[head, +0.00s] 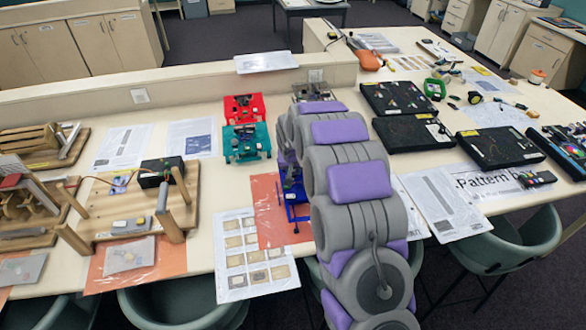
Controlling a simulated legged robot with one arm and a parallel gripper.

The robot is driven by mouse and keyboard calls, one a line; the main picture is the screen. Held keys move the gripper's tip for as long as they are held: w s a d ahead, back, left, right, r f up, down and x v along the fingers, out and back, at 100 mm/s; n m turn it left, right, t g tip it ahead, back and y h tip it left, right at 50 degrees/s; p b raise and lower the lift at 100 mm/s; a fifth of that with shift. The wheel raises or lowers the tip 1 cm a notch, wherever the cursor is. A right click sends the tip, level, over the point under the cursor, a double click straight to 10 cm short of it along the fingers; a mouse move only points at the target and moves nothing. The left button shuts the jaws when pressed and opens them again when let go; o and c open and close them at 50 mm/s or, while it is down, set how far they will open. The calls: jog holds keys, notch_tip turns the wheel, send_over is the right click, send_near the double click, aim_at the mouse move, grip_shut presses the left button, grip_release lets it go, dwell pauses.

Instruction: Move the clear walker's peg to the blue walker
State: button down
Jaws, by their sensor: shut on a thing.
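The blue walker (293,196) stands on an orange sheet near the table's front edge, its right side hidden behind my arm. The clear walker (312,92) stands farther back, a small see-through frame whose lower part is partly covered by my arm. My grey and purple arm reaches up across the middle of the view and bends over beside the blue walker. My gripper is hidden behind the arm links, so its fingers and anything in them do not show. I cannot make out the peg on either walker.
A red walker (244,108) and a teal walker (246,143) stand left of the arm. A wooden machine (130,205) is farther left. Black boards (412,134) lie to the right. Printed sheets (252,262) lie at the front edge. A low partition (190,85) runs behind.

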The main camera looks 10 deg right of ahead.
jog(key=c, duration=0.9)
grip_release()
jog(key=shift+f, duration=0.1)
jog(key=shift+r+p, duration=1.15)
jog(key=shift+r, duration=2.6)
